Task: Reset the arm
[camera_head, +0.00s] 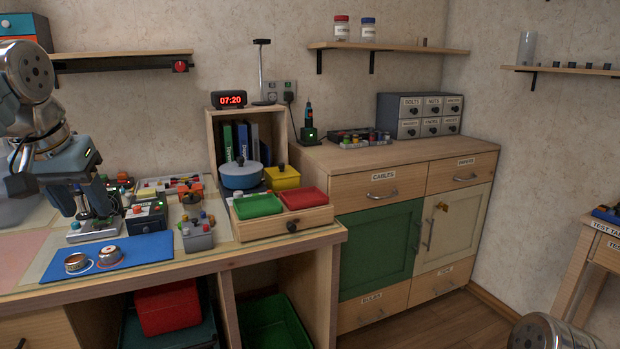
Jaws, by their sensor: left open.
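My left arm comes in from the left edge, and its gripper (88,207) points down over the left workbench. It is open, with its fingers above a small device on the bench behind the blue mat (110,257). I see nothing held between the fingers. My right gripper is not in view; a rounded metal part of mine (545,333) shows at the bottom right.
Control boxes (197,235), a wooden tray with a green bin (258,206) and a red bin (303,198) crowd the bench. A cabinet (400,160) stands right. Floor (440,318) before it is clear.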

